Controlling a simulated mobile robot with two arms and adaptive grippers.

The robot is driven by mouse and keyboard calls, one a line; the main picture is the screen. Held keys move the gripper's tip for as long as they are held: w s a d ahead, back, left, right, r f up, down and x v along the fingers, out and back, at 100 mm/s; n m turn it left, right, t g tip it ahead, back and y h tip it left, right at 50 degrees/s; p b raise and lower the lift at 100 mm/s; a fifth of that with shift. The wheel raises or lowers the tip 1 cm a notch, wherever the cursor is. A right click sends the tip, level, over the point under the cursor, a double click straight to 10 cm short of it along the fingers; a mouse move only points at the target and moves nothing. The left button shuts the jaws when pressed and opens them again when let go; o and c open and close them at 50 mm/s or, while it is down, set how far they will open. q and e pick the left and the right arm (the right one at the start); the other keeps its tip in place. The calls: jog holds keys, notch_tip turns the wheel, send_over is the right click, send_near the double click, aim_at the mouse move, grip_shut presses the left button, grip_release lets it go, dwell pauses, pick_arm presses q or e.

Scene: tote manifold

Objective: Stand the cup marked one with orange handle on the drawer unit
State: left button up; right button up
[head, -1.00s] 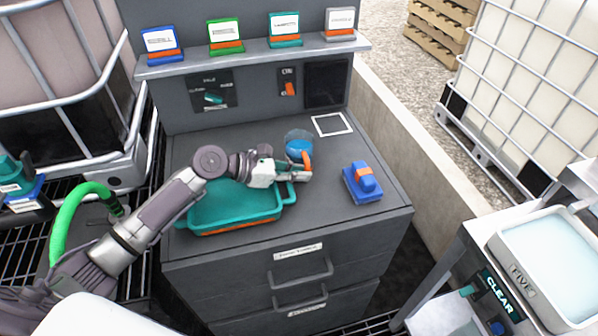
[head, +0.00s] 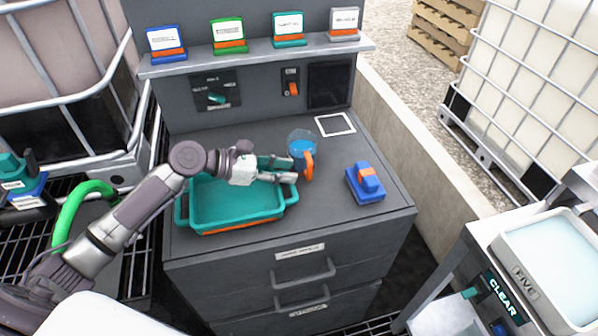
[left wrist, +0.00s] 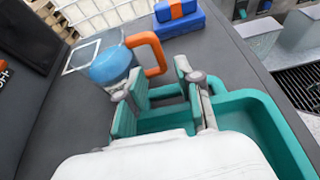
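A clear cup with blue contents (head: 301,141) and an orange handle (head: 309,166) stands upright on the drawer unit's top (head: 345,225). It also shows in the left wrist view (left wrist: 112,66), its orange handle (left wrist: 152,50) facing the gripper side. I cannot see a mark on it. My left gripper (head: 292,170) is just left of the handle, above the teal tray's right end. In the left wrist view its fingers (left wrist: 160,95) are spread with nothing between them, and the handle lies beyond the tips. My right gripper is not in view.
A teal tray (head: 240,222) sits left of the cup. A blue block with an orange band (head: 366,185) stands to the right. A white square outline (head: 335,125) is marked behind the cup. A shelf (head: 255,58) with several labelled holders crosses the back panel.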

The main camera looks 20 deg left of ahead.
pick_arm(q)
jog(key=v, duration=0.6)
jog(key=shift+s+a, duration=0.1)
jog(key=shift+s, duration=0.1)
jog(key=shift+s+a+r, duration=0.25)
jog(key=shift+a+r, duration=0.05)
jog(key=shift+a, duration=0.1)
